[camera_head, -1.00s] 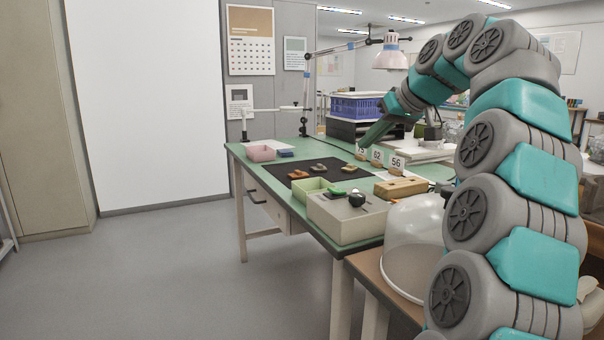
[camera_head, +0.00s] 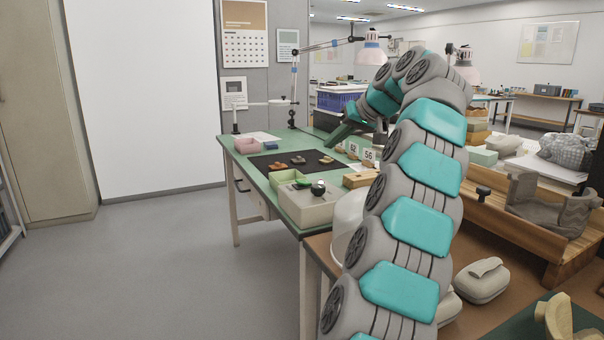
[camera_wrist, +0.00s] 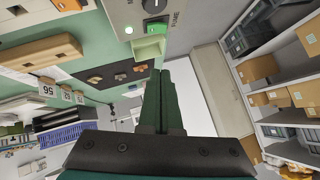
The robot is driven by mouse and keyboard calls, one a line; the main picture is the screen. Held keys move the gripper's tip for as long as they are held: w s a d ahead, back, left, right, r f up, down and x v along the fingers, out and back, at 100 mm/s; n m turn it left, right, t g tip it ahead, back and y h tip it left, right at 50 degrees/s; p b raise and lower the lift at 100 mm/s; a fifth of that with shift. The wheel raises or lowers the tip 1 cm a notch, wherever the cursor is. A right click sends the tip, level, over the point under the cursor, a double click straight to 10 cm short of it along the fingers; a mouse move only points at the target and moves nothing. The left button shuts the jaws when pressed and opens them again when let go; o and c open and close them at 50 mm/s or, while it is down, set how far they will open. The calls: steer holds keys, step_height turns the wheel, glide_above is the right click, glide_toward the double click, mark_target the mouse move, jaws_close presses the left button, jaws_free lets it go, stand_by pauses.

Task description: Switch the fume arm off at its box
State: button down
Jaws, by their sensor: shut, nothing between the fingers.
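The fume arm's box (camera_head: 311,207) is a beige box on the near end of the green table. A green part (camera_head: 303,182) and a dark round knob (camera_head: 319,187) show on top. In the head view my gripper (camera_head: 332,143) is over the table's far part, apart from the box.
A black mat (camera_head: 290,163) with several sherds lies behind the box. A pink tray (camera_head: 247,145), numbered cards (camera_head: 368,155) and a wooden block (camera_head: 357,179) are nearby. Open floor (camera_head: 180,260) lies left of the table.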

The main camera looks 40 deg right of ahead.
glide_above(304, 182)
steer(key=s+d, duration=0.1)
steer(key=s, duration=0.1)
steer(key=f, duration=0.7)
steer(key=shift+w+p, duration=0.2)
steer(key=shift+p, duration=0.1)
steer(key=shift+w+a+f, duration=0.1)
steer(key=shift+a+f, duration=0.25)
steer(key=shift+f, duration=0.5)
steer(key=shift+a+f, duration=0.3)
steer(key=shift+f, duration=0.55)
